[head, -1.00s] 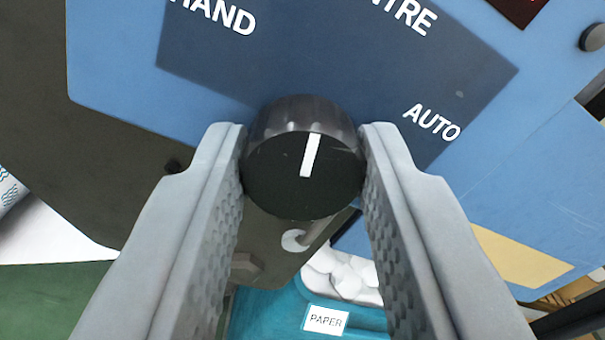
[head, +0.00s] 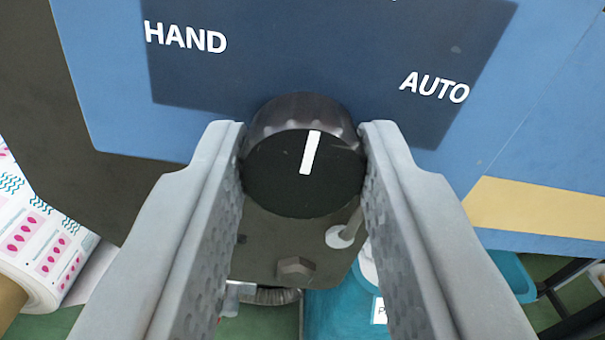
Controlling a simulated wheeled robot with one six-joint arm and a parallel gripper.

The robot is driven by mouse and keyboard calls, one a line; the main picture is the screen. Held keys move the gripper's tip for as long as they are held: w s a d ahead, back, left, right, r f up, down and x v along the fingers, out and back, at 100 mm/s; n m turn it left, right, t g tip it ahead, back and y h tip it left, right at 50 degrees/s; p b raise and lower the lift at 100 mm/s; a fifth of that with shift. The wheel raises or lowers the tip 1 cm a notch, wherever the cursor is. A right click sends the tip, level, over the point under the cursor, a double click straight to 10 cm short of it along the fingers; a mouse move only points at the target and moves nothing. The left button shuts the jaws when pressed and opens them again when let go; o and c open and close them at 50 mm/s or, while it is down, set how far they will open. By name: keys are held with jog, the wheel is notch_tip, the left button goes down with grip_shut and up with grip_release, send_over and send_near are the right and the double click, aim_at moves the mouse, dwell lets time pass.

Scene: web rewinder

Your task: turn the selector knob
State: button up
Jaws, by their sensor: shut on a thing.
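The selector knob (head: 303,172) is black and round with a white pointer line. It stands out from a dark label plate on the blue panel. The pointer aims up and slightly right in the picture, between the words HAND (head: 185,37) and AUTO (head: 435,87). The label between them is cut off by the top edge. My gripper (head: 303,158) is shut on the knob, with one grey finger against its left side and the other against its right.
A blue panel (head: 120,100) fills the upper view, with a pale yellow strip (head: 540,208) at right. A printed roll (head: 40,245) lies lower left. A teal bin (head: 335,315), a bolt head (head: 295,268) and green floor show below the knob.

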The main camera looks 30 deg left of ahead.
jog(key=o, duration=1)
jog(key=shift+c, duration=0.2)
jog(key=v, duration=1.7)
jog(key=shift+s+d, duration=0.1)
